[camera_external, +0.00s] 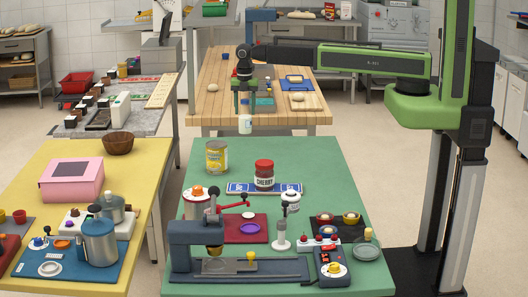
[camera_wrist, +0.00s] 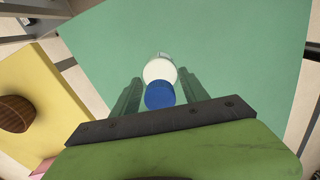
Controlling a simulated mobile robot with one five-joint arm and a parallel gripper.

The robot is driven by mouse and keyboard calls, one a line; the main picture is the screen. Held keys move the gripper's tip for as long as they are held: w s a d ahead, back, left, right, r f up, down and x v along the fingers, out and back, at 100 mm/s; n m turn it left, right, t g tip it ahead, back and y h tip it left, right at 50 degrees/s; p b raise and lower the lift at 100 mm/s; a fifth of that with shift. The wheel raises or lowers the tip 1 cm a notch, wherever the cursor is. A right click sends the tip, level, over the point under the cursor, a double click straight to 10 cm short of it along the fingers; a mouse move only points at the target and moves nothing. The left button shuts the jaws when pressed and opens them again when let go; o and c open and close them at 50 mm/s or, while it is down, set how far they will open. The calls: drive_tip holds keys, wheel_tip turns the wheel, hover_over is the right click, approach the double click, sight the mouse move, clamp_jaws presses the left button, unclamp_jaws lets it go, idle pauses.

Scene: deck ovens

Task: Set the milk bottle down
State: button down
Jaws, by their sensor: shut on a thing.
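The milk bottle (camera_external: 245,126) is small and whitish with a pale label. It hangs below my gripper (camera_external: 245,112), near the far edge of the green table (camera_external: 300,165) in the external view. In the wrist view its blue cap (camera_wrist: 159,96) and white body (camera_wrist: 159,71) sit between the two green fingers of my gripper (camera_wrist: 157,92), which is shut on it. Bare green tabletop (camera_wrist: 220,45) lies behind and around the bottle there. The bottle looks roughly upright and appears to be in the air; its exact height above the table is unclear.
The far strip is clear. A wooden table (camera_external: 215,90) is behind; a brown bowl (camera_external: 118,144) is left.

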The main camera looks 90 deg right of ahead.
drive_tip(key=shift+a+f+b, duration=0.25)
drive_tip(key=shift+f+b, duration=0.05)
drive_tip(key=shift+f, duration=0.3)
drive_tip(key=shift+a+f+b, duration=0.2)
drive_tip(key=shift+f+b, duration=0.1)
drive_tip(key=shift+f, duration=0.3)
drive_tip(key=w+a+r+p, duration=0.1)
drive_tip(key=a+r+p, duration=0.2)
drive_tip(key=a, duration=0.8)
drive_tip(key=w+a+r+p, duration=0.2)
drive_tip(key=a+r+p, duration=0.2)
drive_tip(key=a, duration=0.7)
drive_tip(key=w+a+f+n+b, duration=0.1)
drive_tip(key=w+a, duration=0.9)
drive_tip(key=a, duration=0.3)
drive_tip(key=w+a+f+b, duration=0.2)
drive_tip(key=a+f+b, duration=0.9)
drive_tip(key=shift+a+f+b, duration=0.15)
drive_tip(key=shift+f+b, duration=0.15)
drive_tip(key=shift+f, duration=0.05)
drive_tip(key=c, duration=0.6)
unclamp_jaws()
